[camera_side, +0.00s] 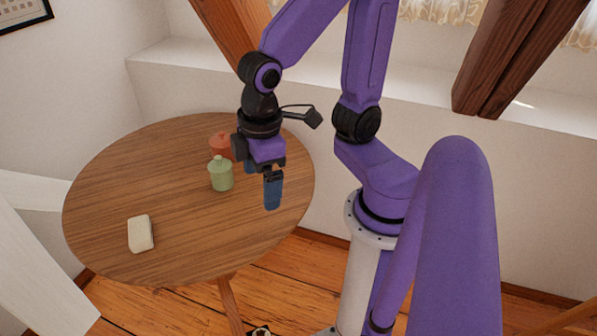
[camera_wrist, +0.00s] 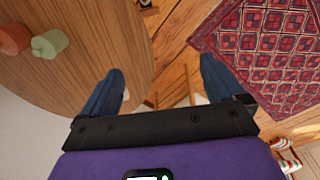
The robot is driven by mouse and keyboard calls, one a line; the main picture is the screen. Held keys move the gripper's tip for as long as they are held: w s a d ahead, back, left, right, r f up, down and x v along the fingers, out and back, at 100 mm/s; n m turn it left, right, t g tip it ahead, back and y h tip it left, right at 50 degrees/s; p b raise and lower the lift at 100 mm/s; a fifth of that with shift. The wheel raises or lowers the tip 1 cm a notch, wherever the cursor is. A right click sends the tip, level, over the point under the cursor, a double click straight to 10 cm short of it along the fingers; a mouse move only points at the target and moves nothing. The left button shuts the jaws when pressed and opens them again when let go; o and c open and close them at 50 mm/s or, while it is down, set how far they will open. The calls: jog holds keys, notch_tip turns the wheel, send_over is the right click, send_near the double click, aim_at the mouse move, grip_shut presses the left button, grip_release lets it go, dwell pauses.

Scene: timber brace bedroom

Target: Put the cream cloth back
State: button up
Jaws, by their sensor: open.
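The cream cloth (camera_side: 140,233), a small folded pad, lies on the round wooden table (camera_side: 180,255) near its front left edge. My gripper (camera_side: 262,182) has blue fingers and hangs above the right part of the table, well to the right of the cloth. In the wrist view my gripper (camera_wrist: 162,75) is open, with nothing between its fingers and the table edge and floor below.
A patterned red rug (camera_wrist: 265,50) lies on the floor.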

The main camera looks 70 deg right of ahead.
jog(key=s+d+n, duration=0.3)
jog(key=s, duration=0.3)
jog(key=shift+r+g, duration=0.15)
jog(key=shift+g, duration=0.15)
dwell(0.8)
